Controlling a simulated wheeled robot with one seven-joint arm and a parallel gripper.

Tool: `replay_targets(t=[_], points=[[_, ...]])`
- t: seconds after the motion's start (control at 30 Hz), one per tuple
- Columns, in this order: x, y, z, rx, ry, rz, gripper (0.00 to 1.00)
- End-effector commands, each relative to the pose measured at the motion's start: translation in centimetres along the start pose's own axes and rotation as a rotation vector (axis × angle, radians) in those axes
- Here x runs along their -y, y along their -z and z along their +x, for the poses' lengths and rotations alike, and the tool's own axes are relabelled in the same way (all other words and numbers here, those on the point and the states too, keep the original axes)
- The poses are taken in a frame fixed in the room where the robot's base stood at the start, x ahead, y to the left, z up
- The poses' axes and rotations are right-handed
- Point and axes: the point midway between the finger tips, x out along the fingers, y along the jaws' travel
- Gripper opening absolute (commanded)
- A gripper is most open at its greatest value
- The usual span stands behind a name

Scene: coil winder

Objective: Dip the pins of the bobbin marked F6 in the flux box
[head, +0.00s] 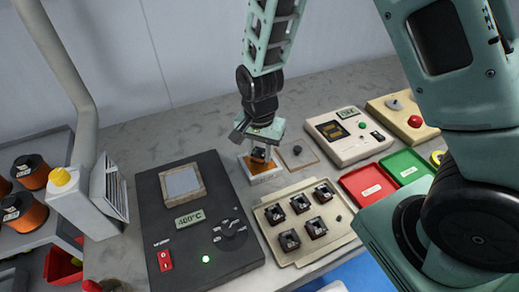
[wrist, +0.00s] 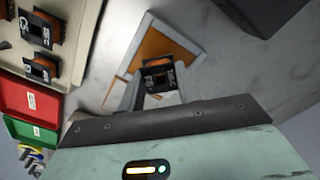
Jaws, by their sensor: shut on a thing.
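My gripper (head: 258,150) is shut on a dark bobbin with copper-coloured winding (head: 259,154). The bobbin also shows between the fingers in the wrist view (wrist: 158,76), its mark too small to read. The flux box (head: 265,177), a pale-rimmed box with an orange inside, is directly under the bobbin. In the wrist view the flux box (wrist: 188,38) lies behind the bobbin, with orange on several sides of it. The pins are hidden, so I cannot tell whether they touch the flux.
A beige tray (head: 268,233) with several bobbins is in front. A black solder unit (head: 180,255) reading 400°C stands left, beside a fume extractor (head: 110,188). A tester (head: 350,150), red tray (head: 367,187) and green tray (head: 405,167) are right. Bare bench lies behind.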

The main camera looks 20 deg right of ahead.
Motion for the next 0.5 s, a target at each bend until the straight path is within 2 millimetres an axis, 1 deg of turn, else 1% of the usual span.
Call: replay_targets(t=[0.5], points=[[0.0, 0.0, 1.2, 0.000, -0.001, 0.000, 0.11]])
